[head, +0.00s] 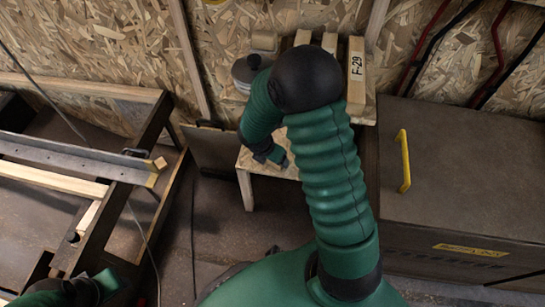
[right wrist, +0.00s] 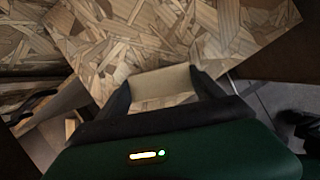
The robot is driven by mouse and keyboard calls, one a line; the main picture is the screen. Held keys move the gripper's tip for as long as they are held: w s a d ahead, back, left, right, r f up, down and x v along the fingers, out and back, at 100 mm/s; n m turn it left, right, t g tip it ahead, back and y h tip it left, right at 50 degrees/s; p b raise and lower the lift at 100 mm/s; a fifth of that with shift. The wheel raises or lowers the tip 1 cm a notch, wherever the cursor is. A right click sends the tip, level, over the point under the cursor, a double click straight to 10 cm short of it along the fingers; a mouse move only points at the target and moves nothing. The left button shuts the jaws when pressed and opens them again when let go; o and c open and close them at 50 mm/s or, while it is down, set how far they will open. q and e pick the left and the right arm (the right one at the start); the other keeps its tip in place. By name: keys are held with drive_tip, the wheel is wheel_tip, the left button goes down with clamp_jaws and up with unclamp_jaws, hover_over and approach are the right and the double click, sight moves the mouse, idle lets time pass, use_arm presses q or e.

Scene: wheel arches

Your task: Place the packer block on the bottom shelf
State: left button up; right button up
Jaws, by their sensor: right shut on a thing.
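My right arm reaches over a small shelf unit against the wall. In the head view my right gripper (head: 272,156) is low at the bottom shelf (head: 288,172), largely hidden by my own arm. In the right wrist view my right gripper (right wrist: 162,92) is shut on the packer block (right wrist: 162,84), a pale wooden block between its two dark fingers. The block is over the flake-patterned board of the shelf (right wrist: 205,35); I cannot tell whether it touches it. My left gripper (head: 88,290) is at the lower left corner of the head view, its jaws unclear.
A wooden piece marked F-29 (head: 356,75) and a grey tin (head: 246,72) stand on the upper level. A dark chest with a yellow handle (head: 403,160) is at the right. A frame bench with a metal bar (head: 75,155) is at the left. Cables hang on the wall.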

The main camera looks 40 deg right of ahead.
drive_tip(key=shift+f, duration=0.2)
drive_tip(key=o, duration=1.5)
drive_tip(key=shift+r, duration=0.2)
drive_tip(key=p+v, duration=0.5)
drive_tip(key=v, duration=0.2)
drive_tip(key=shift+a+r, duration=0.1)
drive_tip(key=shift+r, duration=0.15)
